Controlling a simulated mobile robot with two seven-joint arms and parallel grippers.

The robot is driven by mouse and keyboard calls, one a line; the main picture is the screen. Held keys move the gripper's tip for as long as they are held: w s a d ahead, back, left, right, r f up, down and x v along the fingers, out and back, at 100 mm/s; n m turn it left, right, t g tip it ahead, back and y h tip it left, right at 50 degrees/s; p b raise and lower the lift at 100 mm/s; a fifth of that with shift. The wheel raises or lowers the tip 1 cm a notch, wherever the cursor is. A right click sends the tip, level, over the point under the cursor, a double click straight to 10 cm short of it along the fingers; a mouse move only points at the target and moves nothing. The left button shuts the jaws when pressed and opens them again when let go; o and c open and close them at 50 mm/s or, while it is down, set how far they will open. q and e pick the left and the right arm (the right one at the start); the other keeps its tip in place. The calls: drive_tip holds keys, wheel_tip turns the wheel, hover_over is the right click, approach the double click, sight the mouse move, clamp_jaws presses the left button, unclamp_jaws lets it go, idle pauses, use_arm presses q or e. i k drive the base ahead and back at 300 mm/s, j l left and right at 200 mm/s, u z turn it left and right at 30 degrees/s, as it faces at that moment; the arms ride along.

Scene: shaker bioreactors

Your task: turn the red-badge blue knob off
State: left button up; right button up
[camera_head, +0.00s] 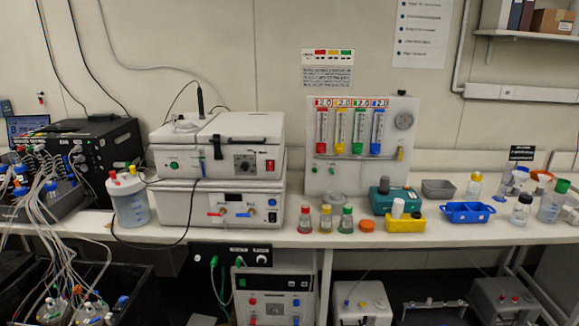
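A pale flowmeter panel (345,179) stands at the back of the bench. It carries four upright tubes with a red badge (322,102) above the leftmost, then yellow, green and blue. The leftmost tube (322,130) has a red fill, and I cannot make out a blue knob under its badge. Small green knobs (316,173) sit low on the panel. The lower white instrument at left has a red-and-blue fitting (214,214) and a small blue part (272,203) on its front. Which of these is the red-badge blue knob I cannot tell. Neither gripper shows.
Small bottles with red, yellow and green caps (347,220) stand before the panel. A teal device (395,199), a yellow block (405,222) and a blue tray (467,212) are to their right. A lidded jar (131,203) and tangled tubing are at left.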

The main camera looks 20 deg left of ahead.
sight(122, 299)
drive_tip(key=i+u, duration=0.15)
drive_tip(key=u, duration=0.25)
drive_tip(key=i+u, duration=0.15)
drive_tip(key=u, duration=0.25)
drive_tip(key=i+l+u, duration=0.15)
drive_tip(key=u, duration=0.25)
drive_tip(key=i+l+u, duration=0.15)
drive_tip(key=u, duration=0.2)
drive_tip(key=i+l+u, duration=0.15)
drive_tip(key=u, duration=0.25)
drive_tip(key=i+l+u, duration=0.25)
drive_tip(key=u, duration=0.15)
drive_tip(key=i+l+u, duration=0.15)
drive_tip(key=u, duration=0.3)
drive_tip(key=i+l+u, duration=0.15)
drive_tip(key=l+u, duration=0.15)
drive_tip(key=l, duration=0.25)
